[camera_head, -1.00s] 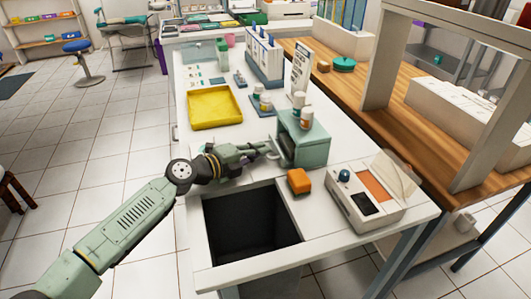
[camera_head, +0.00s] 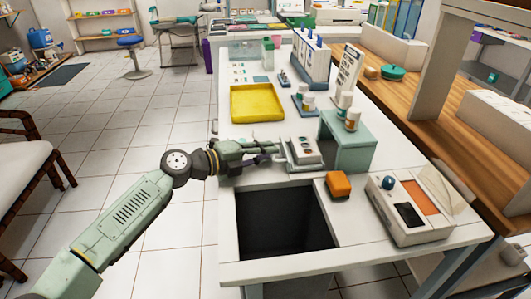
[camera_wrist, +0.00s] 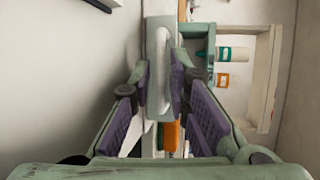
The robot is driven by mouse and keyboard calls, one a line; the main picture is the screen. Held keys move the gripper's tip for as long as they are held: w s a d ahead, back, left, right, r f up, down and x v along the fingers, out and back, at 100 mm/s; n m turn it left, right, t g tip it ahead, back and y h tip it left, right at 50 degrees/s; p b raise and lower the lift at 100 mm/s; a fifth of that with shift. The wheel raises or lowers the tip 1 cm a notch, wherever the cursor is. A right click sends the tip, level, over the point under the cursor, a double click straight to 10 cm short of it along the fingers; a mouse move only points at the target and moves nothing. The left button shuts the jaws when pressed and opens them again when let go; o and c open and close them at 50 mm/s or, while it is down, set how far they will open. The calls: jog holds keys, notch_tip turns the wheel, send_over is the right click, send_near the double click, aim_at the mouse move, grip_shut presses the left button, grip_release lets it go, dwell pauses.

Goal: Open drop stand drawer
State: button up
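The drop stand (camera_head: 352,140) is a pale green box on the white counter, with several small bottles on top. Its drawer (camera_head: 300,166) is pulled out to the left, and small round items show inside. The drawer's grey handle (camera_wrist: 161,52) stands upright in the middle of the wrist view. My gripper (camera_head: 277,156) is at the drawer front, reaching from the left. In the wrist view its purple-padded fingertips lie on either side of the handle and appear closed on it. The fingertip contact is partly hidden by the handle.
A square opening (camera_head: 283,222) lies in the counter in front of the drawer. An orange block (camera_head: 338,184) and a white device (camera_head: 402,212) stand at the near right. A yellow tray (camera_head: 257,103) lies behind my gripper.

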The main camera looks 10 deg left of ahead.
jog(key=v, duration=1.2)
jog(key=shift+r, duration=0.1)
